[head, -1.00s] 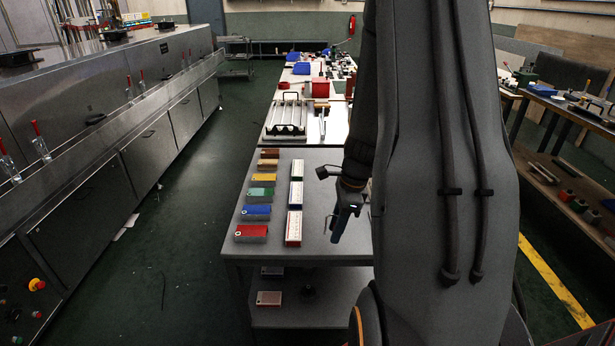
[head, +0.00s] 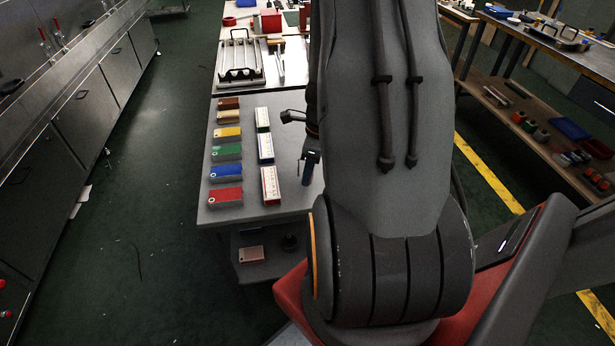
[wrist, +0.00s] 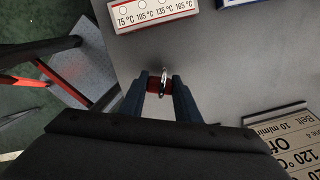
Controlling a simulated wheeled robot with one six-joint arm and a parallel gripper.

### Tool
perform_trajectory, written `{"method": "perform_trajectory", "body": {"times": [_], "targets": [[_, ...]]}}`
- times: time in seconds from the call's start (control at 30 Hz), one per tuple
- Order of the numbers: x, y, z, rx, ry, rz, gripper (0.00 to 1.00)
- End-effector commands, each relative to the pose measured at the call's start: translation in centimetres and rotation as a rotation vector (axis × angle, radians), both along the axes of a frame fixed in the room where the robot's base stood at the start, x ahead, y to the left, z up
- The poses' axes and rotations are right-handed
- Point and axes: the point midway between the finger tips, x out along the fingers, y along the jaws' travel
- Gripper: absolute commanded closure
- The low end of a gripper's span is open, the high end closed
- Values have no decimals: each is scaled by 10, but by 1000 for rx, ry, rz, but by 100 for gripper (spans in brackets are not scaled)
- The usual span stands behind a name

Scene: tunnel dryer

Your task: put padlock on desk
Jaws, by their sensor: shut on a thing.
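My gripper (wrist: 160,88) is shut on a padlock (wrist: 155,85) with a red body and a bright metal shackle, in the wrist view. In the head view my gripper (head: 309,160) is at the right part of the near grey desk (head: 240,115), right of the white label strips. The desk also shows under the fingers in the wrist view (wrist: 220,70). I cannot tell whether the padlock touches the desk top. In the head view the padlock is too small to make out.
Several coloured blocks, with a red one (head: 225,197) nearest, line the desk's left side. White label strips (head: 270,186) stand beside them. A metal rack (head: 239,62) is behind. A lower shelf (head: 262,262) is below the desk. Steel dryer cabinets (head: 60,150) stand left across green floor.

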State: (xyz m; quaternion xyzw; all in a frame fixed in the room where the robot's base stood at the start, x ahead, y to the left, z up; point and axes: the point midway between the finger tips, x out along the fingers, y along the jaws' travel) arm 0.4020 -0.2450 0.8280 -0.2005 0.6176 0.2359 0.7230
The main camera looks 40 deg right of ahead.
Motion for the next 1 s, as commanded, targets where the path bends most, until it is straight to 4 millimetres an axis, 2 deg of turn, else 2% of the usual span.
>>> {"method": "perform_trajectory", "body": {"times": [0.1, 0.2, 0.6, 0.63, 0.73, 1.0], "targets": [[0, 0, -19, 3, 2, -2, 87], [-1, 0, -27, 1, 2, -2, 87], [-1, -1, -31, 1, 1, -2, 87], [-1, -1, -31, 1, 1, -2, 67], [-1, -1, -30, 1, 1, -2, 52], [-1, 0, -30, 1, 1, -2, 52]]}}
